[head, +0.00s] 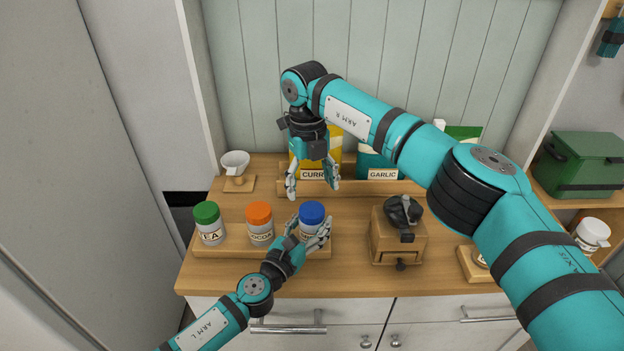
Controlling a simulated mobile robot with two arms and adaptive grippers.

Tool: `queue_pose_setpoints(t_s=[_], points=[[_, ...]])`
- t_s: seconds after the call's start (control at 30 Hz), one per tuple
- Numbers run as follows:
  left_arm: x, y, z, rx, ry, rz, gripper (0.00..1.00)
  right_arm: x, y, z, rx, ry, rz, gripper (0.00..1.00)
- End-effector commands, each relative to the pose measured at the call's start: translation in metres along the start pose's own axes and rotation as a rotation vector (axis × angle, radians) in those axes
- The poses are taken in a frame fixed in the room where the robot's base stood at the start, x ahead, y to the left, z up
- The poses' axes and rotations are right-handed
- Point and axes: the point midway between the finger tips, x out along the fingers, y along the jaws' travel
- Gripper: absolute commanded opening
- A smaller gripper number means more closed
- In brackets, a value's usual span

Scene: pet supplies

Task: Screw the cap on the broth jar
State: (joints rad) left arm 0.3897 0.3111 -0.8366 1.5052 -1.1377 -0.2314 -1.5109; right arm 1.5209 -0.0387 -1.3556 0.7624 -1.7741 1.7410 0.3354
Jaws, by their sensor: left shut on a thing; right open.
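A jar with a blue cap (312,212) stands upright at the right end of the wooden rack. Its label is mostly hidden by my fingers, so I cannot read whether it says broth. The cap sits on its top; I cannot tell how tightly. My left gripper (307,236) is shut on this jar's body from the front. My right gripper (312,184) points down, open and empty, above and a little behind the blue cap, apart from it.
A green-capped jar (208,222) and an orange-capped jar (260,224) share the rack (262,252). A wooden grinder (398,240) stands right of it. Spice packets (378,163) stand behind. My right arm covers the counter's right side.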

Motion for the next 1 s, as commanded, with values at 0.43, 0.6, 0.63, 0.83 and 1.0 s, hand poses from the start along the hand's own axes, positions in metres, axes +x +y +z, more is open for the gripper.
queue_pose_setpoints(t_s=[0.43, 0.6, 0.63, 0.83, 1.0], points=[[-0.0005, 0.0, -0.0013, 0.001, 0.002, 0.0, 0.0, -0.0062, -0.0005, -0.002, -1.058, -0.036, -0.002, 0.73], [-0.0005, 0.0, -0.0013, 0.001, 0.002, 0.0, 0.0, -0.0084, -0.0002, -0.0031, -1.441, -0.048, -0.012, 0.73], [-0.0005, 0.0, -0.0013, 0.001, 0.002, 0.0, 0.0, -0.0087, -0.0002, -0.0033, -1.501, -0.05, -0.014, 0.73], [-0.0005, 0.0, -0.0013, 0.001, 0.002, 0.0, 0.0, -0.0102, -0.0003, -0.0042, -1.797, -0.059, -0.025, 0.73], [-0.0005, 0.0, -0.0013, 0.001, 0.002, 0.0, 0.0, -0.0107, 0.0001, -0.0045, -1.898, -0.062, -0.029, 0.73]])
